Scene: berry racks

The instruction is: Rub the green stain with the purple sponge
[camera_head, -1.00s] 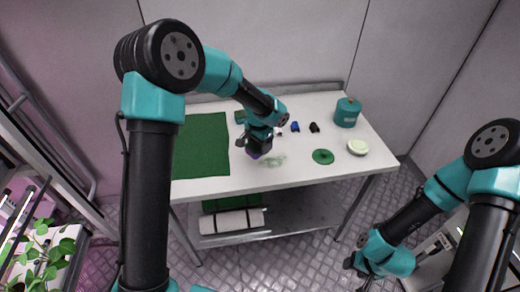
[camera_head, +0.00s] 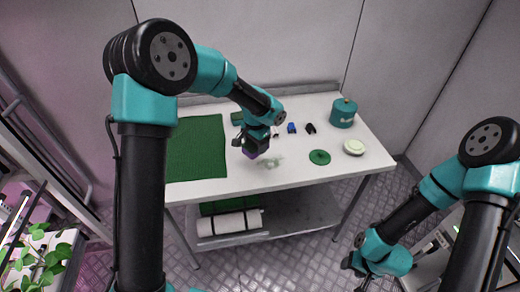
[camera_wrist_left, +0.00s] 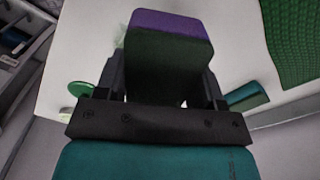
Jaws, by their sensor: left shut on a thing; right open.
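The purple sponge (camera_head: 249,153) is in my left gripper (camera_head: 251,142), which is shut on it over the white table. In the left wrist view the sponge (camera_wrist_left: 170,42) shows a purple face and a dark green face between the fingers (camera_wrist_left: 165,90). The pale green stain (camera_head: 268,162) is a faint smear on the table, just right of the sponge. I cannot tell whether the sponge touches the table. My right gripper (camera_head: 358,264) is open and empty, low at the right, away from the table.
A green mat (camera_head: 197,150) covers the table's left part. A teal canister (camera_head: 343,113), a green disc (camera_head: 319,157), a pale round dish (camera_head: 354,147) and small blue (camera_head: 291,128) and black (camera_head: 310,129) items stand to the right. A rolled white bundle (camera_head: 230,223) lies on the lower shelf.

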